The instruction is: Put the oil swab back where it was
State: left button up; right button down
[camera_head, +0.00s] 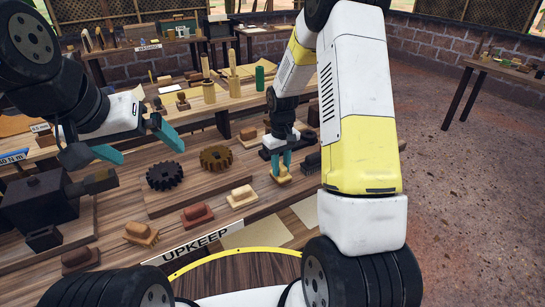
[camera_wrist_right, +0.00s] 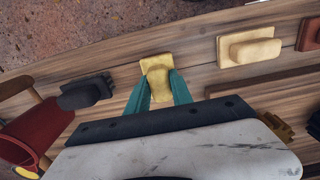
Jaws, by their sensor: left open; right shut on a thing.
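A small yellow swab with a raised grip, which I take to be the oil swab (camera_wrist_right: 156,66), is between the teal fingers of my right gripper (camera_wrist_right: 158,92). In the head view the swab (camera_head: 281,179) is low over the workbench (camera_head: 172,245), right of a pale handled block (camera_head: 242,196). I cannot tell whether its underside touches the wood. My right gripper (camera_head: 282,163) points down and is shut on it. My left gripper (camera_head: 138,143) is open and empty, above the left part of the bench near two gears.
A dark gear (camera_head: 164,175) and a brown gear (camera_head: 216,157) rest on a board. A red block (camera_head: 197,215) and other tools line the front edge behind the UPKEEP sign (camera_head: 210,235). A dark brush (camera_wrist_right: 86,93) and a dark red container (camera_wrist_right: 35,132) are nearby.

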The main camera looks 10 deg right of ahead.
aim_at(281, 165)
jog(key=shift+f, duration=0.6)
jog(key=shift+f, duration=0.15)
jog(key=c, duration=1.1)
grip_release()
notch_tip(281, 165, up, 12)
jog(key=s+r+m+t, duration=0.1)
jog(key=s+r+t, duration=0.1)
jog(key=s+r, duration=0.85)
jog(key=shift+s+a+r+m+t+y, duration=0.4)
jog(key=shift+s+r+t, duration=0.55)
jog(key=shift+s, duration=1.35)
jog(key=shift+s+a+r+m+t+y, duration=0.4)
jog(key=shift+s+r, duration=1)
jog(key=shift+s, duration=0.85)
jog(key=shift+s+a+r+m+t+y, duration=0.35)
jog(key=shift+s+r+t, duration=0.6)
jog(key=shift+s, duration=1.35)
jog(key=shift+r, duration=0.2)
